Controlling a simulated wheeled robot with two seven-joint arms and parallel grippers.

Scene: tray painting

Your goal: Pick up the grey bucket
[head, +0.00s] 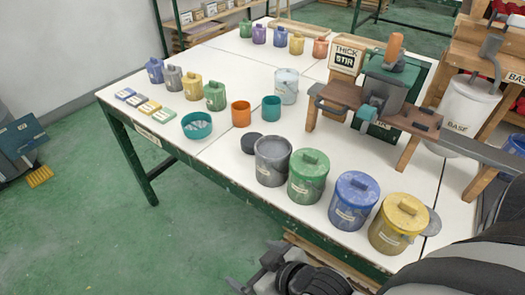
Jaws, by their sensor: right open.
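The grey bucket (271,160) stands upright and open-topped near the front edge of the white table (222,158). A dark round lid (251,143) lies just behind it to the left. My right gripper (254,272) is at the bottom of the head view, open, in front of the table's edge and below the bucket. It is clearly apart from the bucket, and the jaws are partly cut off by the frame. My left gripper is not in view.
Lidded green (308,177), blue (354,200) and yellow (399,222) buckets stand in a row right of the grey one. A teal bowl (197,125) and an orange cup (241,113) are behind. A wooden stirring stand (345,95) is at the right.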

